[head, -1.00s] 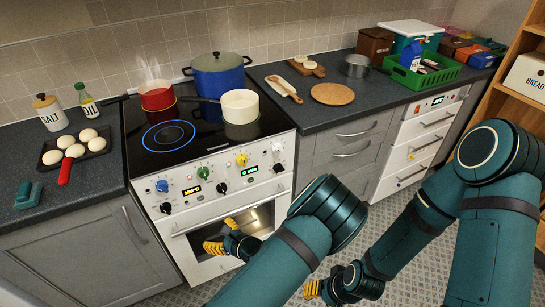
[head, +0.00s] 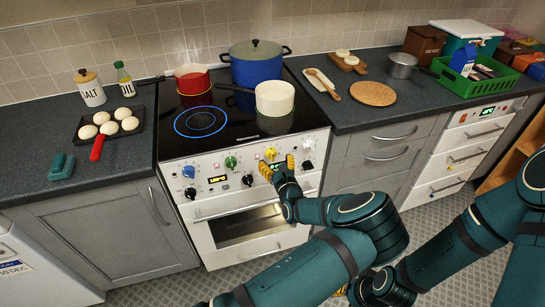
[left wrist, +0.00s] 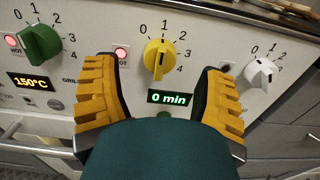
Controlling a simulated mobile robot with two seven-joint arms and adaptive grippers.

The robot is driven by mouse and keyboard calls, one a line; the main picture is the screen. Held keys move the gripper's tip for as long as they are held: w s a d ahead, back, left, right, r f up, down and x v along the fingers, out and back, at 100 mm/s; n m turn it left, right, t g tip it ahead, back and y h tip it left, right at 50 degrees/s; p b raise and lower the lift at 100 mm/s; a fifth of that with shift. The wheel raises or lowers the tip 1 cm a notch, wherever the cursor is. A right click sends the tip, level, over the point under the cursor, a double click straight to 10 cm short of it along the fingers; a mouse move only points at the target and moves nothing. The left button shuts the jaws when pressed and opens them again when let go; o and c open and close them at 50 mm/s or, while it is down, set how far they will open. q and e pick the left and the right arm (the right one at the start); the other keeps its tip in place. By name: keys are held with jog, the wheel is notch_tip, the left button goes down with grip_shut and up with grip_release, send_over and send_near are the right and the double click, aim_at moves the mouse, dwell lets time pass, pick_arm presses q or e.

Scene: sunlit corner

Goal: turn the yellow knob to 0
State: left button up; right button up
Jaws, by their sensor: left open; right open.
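The yellow knob (head: 271,154) is on the white stove front. In the left wrist view the yellow knob (left wrist: 155,62) stands between my fingers, untouched, its raised grip tilted with the upper end near the 1 of its 0 to 4 scale. My left gripper (head: 279,170) is open just in front of the panel, below the yellow knob; its yellow fingers (left wrist: 155,85) spread to either side in the left wrist view. My right gripper (head: 341,291) is low at the bottom edge, mostly hidden behind my left arm, away from the panel.
A green knob (left wrist: 40,44) and a white knob (left wrist: 260,73) flank the yellow one. A display (left wrist: 170,98) below it reads 0 min. The oven door (head: 245,225) lies below. The cream pot (head: 275,98) and red pot (head: 193,78) stand on the hob above.

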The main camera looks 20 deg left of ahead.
aim_at(273, 157)
pick_arm(q)
jog(key=shift+x, duration=1.95)
jog(key=shift+c, duration=0.3)
jog(key=c, duration=1.2)
